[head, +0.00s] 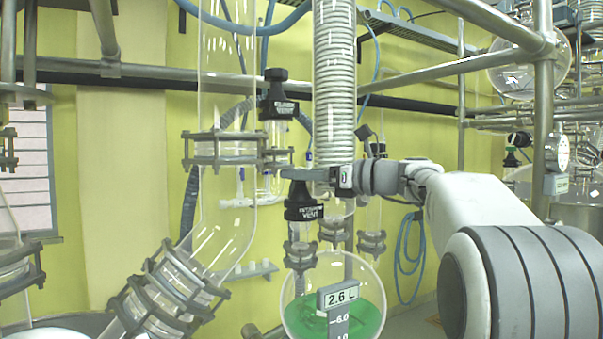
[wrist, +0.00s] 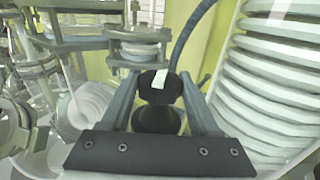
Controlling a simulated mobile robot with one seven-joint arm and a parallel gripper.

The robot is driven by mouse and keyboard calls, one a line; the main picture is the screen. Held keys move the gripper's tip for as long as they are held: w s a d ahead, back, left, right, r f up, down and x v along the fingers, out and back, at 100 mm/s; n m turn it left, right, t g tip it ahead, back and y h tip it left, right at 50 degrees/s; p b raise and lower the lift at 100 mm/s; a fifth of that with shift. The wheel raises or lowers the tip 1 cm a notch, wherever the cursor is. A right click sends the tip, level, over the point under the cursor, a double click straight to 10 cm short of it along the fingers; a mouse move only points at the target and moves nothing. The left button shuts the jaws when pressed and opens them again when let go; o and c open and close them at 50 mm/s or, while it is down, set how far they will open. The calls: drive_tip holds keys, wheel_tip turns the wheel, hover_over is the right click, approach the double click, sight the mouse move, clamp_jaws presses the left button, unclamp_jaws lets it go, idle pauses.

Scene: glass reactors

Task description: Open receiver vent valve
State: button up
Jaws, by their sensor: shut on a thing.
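The receiver vent valve (head: 304,208) is a black knobbed valve with a white label, the word VENT partly legible. It stands upright above the round glass receiver (head: 296,304), which holds green liquid. My gripper (head: 300,174) reaches in from the right and is shut on the valve's black top knob. In the wrist view, my gripper (wrist: 162,84) has one finger on each side of the black knob of the receiver vent valve (wrist: 151,84). A small white mark shows on the knob. The valve's lower body is partly hidden by the gripper's dark crossbar.
A second black vent valve (head: 278,104) stands higher, behind and left. A coiled condenser (head: 335,80) rises close by the gripper; a wide glass column (head: 228,100) stands at left. Metal rails (head: 430,45) cross above my arm. A 2.6 L display (head: 342,296) is on the receiver.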

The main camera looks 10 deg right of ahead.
drive_tip(key=o, duration=1.4)
drive_tip(key=shift+f+b, duration=0.1)
drive_tip(key=shift+b, duration=0.25)
